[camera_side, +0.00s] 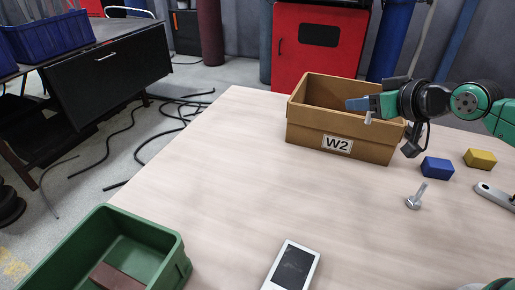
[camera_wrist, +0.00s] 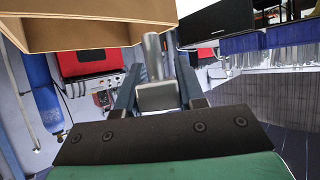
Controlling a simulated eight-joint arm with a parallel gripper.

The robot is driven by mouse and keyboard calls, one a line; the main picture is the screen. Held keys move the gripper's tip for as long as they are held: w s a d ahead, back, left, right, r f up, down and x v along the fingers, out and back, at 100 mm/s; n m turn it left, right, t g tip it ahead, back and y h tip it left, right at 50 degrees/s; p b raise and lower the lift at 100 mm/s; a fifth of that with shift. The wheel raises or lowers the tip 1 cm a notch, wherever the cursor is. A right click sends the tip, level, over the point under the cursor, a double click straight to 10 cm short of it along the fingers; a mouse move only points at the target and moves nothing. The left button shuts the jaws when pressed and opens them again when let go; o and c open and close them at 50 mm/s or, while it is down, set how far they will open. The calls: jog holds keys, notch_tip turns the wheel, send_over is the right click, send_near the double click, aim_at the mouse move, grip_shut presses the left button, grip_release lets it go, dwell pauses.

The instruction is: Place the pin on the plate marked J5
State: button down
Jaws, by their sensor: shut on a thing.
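My gripper (camera_side: 357,104) is at the right part of the cardboard box marked W2 (camera_side: 302,127), at about the height of its rim. Its jaws (camera_wrist: 157,95) are shut on a grey metal pin (camera_wrist: 153,58). A small pale end of the pin (camera_side: 368,118) shows below the fingers in the side view. I cannot tell whether it is over the box or in front of it. A similar metal piece with a round head (camera_side: 413,202) rests on the table. No J5 marking is readable in either view.
A blue block (camera_side: 437,169), a yellow block (camera_side: 480,159) and a wrench (camera_side: 495,196) lie at the right. A green bin (camera_side: 167,262) holding a brown block stands front left. A white device with a dark screen (camera_side: 292,268) lies at the front. The table's middle is clear.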

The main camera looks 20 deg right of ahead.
jog(key=s+a+r+n+g+y, duration=0.2)
jog(key=s+a+n+g+y, duration=0.2)
jog(key=a+n+g, duration=0.3)
jog(key=s+a+r+n+g+y, duration=0.2)
jog(key=s+a+n+g+y, duration=0.15)
jog(key=a+n, duration=0.5)
jog(key=s+a+r+n+g+y, duration=0.3)
jog(key=s+a+n+g+y, duration=0.1)
jog(key=a+n+g, duration=0.35)
jog(key=t, duration=0.1)
send_over(288, 282)
jog(key=w+a, duration=0.2)
jog(key=a, duration=0.1)
jog(key=shift+m, duration=0.3)
notch_tip(288, 282, down, 20)
jog(key=shift+s+a+r, duration=0.1)
jog(key=shift+a+r, duration=0.05)
jog(key=shift+r, duration=0.05)
jog(key=shift+f, duration=0.35)
jog(key=shift+f, duration=0.2)
jog(key=c, duration=0.5)
grip_release()
jog(key=shift+h, duration=0.25)
jog(key=shift+c, duration=0.2)
